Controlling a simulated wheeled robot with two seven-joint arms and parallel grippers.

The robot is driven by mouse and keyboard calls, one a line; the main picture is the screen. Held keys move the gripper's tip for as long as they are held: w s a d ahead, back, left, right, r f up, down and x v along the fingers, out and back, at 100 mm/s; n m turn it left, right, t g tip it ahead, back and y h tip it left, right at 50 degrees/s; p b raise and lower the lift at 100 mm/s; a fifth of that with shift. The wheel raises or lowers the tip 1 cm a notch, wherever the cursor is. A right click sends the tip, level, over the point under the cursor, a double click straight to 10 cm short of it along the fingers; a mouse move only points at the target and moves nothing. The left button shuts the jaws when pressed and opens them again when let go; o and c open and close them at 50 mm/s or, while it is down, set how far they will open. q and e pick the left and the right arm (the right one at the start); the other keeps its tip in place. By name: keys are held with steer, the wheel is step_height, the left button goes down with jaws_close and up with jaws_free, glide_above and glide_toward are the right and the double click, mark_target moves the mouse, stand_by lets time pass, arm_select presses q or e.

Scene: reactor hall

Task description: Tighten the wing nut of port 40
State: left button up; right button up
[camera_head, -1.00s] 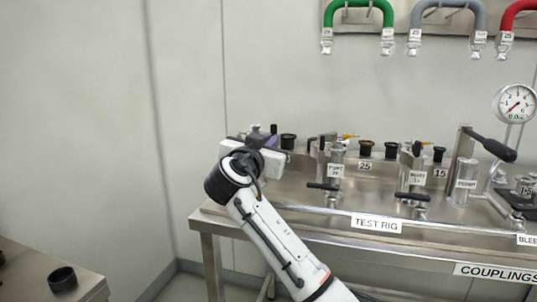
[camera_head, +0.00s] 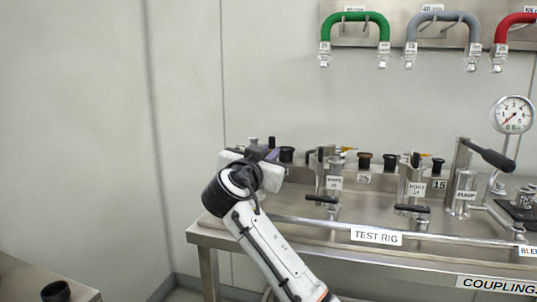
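My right arm rises from the bottom, and its white and black wrist hides much of the far left end of the test rig (camera_head: 300,236). The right gripper (camera_head: 264,153) points away from me among the fittings there; its fingertips are hidden, so I cannot tell whether they hold anything. A small dark fitting (camera_head: 271,142) shows just beyond it. No label reading 40 is legible on the rig, and the wing nut of port 40 cannot be made out; that area is mostly behind my wrist. My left gripper is not in view.
Two upright metal posts with black handles (camera_head: 321,199) (camera_head: 412,208) stand right of my gripper, with black caps (camera_head: 364,161) and a 25 label between them. A pump lever (camera_head: 492,157) and gauge (camera_head: 513,114) are farther right. Coloured hoses (camera_head: 355,17) hang above.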

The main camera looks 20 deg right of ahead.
steer(key=v, duration=1)
